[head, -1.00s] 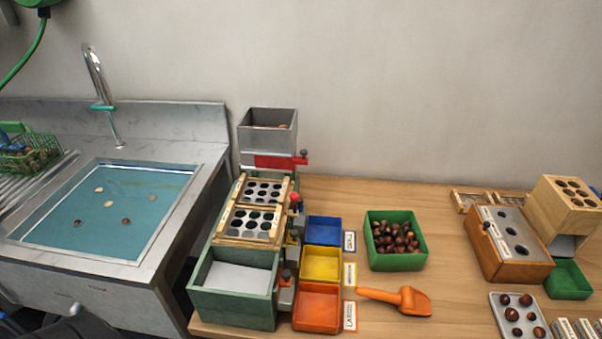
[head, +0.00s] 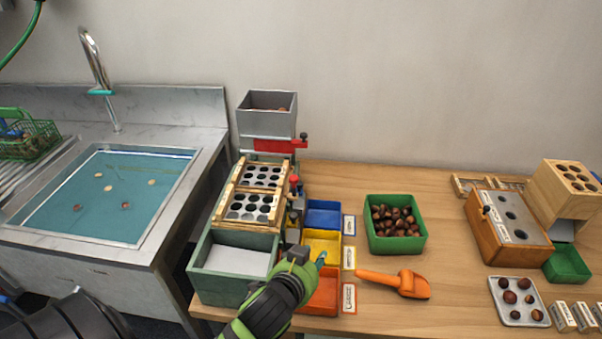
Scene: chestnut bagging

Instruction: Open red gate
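The red gate (head: 275,146) is a flat red bar across the front of the sorter, just below the grey hopper (head: 267,115). A dark knob (head: 303,137) stands at its right end. My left gripper (head: 310,257), black and green, is in front of the sorter, over the yellow and orange trays. It is well below and nearer than the red gate, and does not touch it. Its fingers are small and partly hidden, so their opening is unclear. My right gripper is not in view.
Below the gate are hole plates (head: 252,206), a red knob (head: 294,182) and a green bin (head: 200,278). Blue (head: 322,212), yellow (head: 320,240) and orange (head: 322,300) trays stand right, then a chestnut tray (head: 395,250) and an orange scoop (head: 400,283). The sink is left.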

